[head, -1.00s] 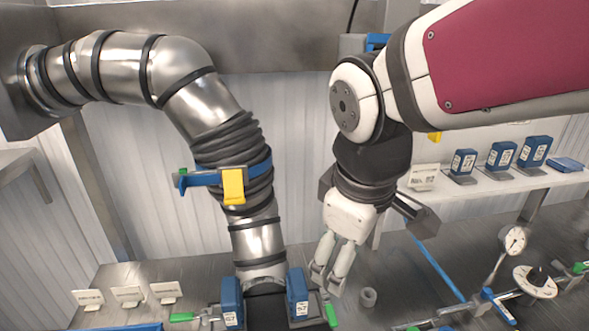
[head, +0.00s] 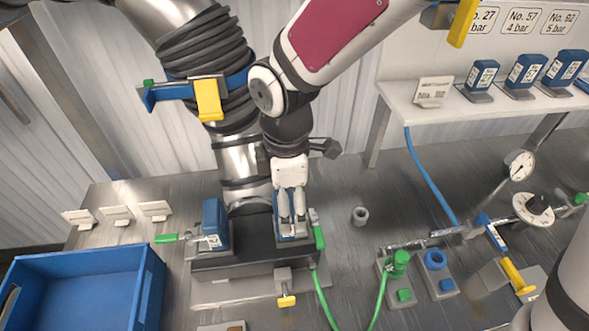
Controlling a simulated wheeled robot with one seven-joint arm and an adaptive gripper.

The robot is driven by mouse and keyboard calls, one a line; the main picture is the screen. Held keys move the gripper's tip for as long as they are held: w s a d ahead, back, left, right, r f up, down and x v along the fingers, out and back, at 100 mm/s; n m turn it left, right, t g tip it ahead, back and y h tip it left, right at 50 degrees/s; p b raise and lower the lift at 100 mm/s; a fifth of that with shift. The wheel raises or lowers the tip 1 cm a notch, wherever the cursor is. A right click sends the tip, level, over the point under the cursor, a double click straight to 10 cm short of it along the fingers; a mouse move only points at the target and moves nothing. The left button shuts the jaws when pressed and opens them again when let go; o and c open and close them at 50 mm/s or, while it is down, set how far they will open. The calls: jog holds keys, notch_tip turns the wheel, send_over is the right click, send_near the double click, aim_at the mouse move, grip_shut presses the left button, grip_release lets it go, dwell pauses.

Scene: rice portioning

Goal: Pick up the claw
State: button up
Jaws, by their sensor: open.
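I cannot tell for certain which thing is the claw. Two blue blocks with pale labels stand on a dark base at the foot of the large metal pipe: a left one (head: 213,220) and a right one (head: 279,234). My gripper (head: 291,220) points down at the right blue block, its fingers open and overlapping that block in the head view. Part of that block and its label are hidden behind the fingers; contact cannot be told. Green-tipped levers sit beside the left block (head: 168,238) and the right block (head: 319,238).
A blue crate (head: 152,290) stands at the lower left. Pale label cards (head: 115,214) stand behind it. A small grey ring (head: 360,215) lies on the metal bench. Green hoses, valves and a gauge (head: 520,165) occupy the right. More blue blocks (head: 526,70) stand on a white shelf.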

jog(key=shift+f, duration=3.6)
jog(key=c, duration=1.5)
